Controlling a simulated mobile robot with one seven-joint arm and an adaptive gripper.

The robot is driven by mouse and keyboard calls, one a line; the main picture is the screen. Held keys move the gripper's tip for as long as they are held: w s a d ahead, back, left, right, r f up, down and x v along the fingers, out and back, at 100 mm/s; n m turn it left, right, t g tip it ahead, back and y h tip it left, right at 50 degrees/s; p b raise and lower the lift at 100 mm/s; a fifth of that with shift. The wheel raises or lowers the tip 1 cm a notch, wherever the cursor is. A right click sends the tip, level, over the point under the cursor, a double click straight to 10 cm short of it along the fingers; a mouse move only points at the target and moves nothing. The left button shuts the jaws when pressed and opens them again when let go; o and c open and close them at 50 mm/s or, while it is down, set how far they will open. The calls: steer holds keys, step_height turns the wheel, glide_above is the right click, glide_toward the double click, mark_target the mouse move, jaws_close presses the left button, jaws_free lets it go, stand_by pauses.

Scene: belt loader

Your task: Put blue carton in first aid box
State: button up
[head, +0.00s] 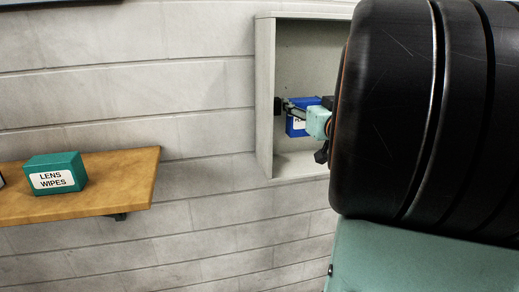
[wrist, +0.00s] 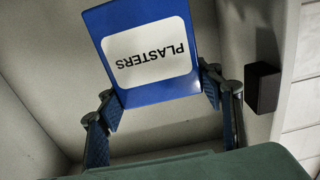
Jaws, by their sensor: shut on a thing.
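The blue carton (head: 292,127), with a white label reading PLASTERS, is held between the two fingers of my gripper (head: 306,107). In the wrist view the carton (wrist: 150,87) appears upside down, with a finger of my gripper (wrist: 160,92) on each side. The first aid box (head: 265,95) is a pale, open-fronted box on the wall. The carton shows within its opening, above its floor; whether it touches any inner surface cannot be told. In the wrist view pale inner walls of the box (wrist: 40,95) surround the carton. My arm hides the box's right part.
A small black block (head: 277,106) sits at the box's left wall; it also shows right of the fingers in the wrist view (wrist: 263,88). A wooden shelf (head: 120,185) at left bears a teal LENS WIPES carton (head: 56,173). Bare block wall lies between shelf and box.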

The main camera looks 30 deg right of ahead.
mark_target(301, 136)
steer(key=shift+w+d, duration=0.1)
steer(key=shift+w, duration=0.25)
steer(key=shift+w+f, duration=0.1)
steer(key=shift+f, duration=0.3)
step_height(301, 136, down, 9)
steer(key=shift+f+b, duration=0.1)
steer(key=shift+b, duration=0.5)
steer(key=o, duration=1.2)
steer(key=shift+c, duration=0.2)
